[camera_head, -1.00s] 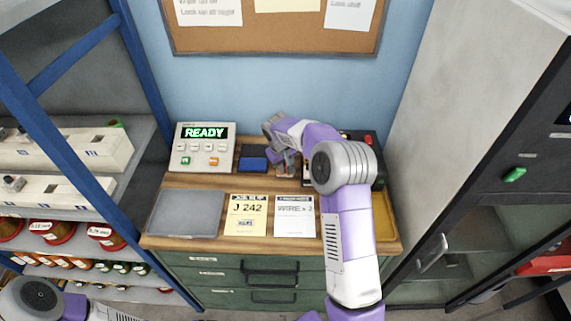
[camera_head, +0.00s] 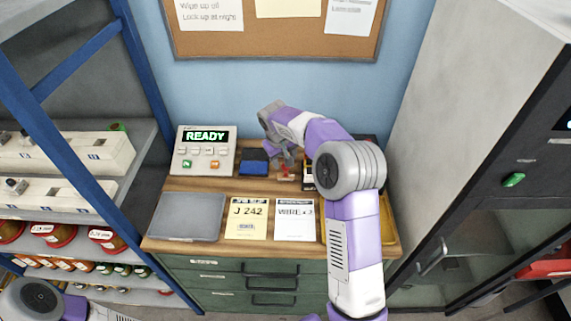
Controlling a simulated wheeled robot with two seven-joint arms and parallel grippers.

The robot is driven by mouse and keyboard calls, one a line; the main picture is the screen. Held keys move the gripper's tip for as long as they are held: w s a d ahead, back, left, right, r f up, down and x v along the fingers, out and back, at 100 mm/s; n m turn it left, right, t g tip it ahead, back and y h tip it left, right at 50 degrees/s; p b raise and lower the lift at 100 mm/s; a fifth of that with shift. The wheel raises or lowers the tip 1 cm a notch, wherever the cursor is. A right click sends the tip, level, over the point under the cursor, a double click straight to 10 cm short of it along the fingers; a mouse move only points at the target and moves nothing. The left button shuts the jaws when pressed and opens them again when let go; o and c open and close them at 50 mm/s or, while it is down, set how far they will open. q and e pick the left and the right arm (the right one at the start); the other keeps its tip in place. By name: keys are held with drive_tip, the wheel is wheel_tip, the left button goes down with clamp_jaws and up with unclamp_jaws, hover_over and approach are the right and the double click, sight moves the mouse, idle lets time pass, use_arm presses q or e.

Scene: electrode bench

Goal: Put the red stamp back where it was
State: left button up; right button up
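My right arm reaches over the bench from the lower right, and its gripper (camera_head: 287,161) points down near the back of the bench. A small red piece (camera_head: 286,174), possibly the red stamp, shows right at the fingertips, low over the wooden top. The fingers and wrist partly hide it, and I cannot tell whether it is gripped or standing on the bench. A dark blue pad (camera_head: 254,161) lies just left of the gripper. My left gripper is out of view; only part of that arm shows at the lower left.
A READY console (camera_head: 205,150) stands at the back left. A grey mat (camera_head: 188,217), a yellow J 242 card (camera_head: 246,218) and a white WIRE card (camera_head: 295,219) lie in front. A yellow tray (camera_head: 388,220) at the right is partly behind my arm.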

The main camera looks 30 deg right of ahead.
drive_tip(key=v, duration=0.5)
drive_tip(key=shift+r, duration=0.2)
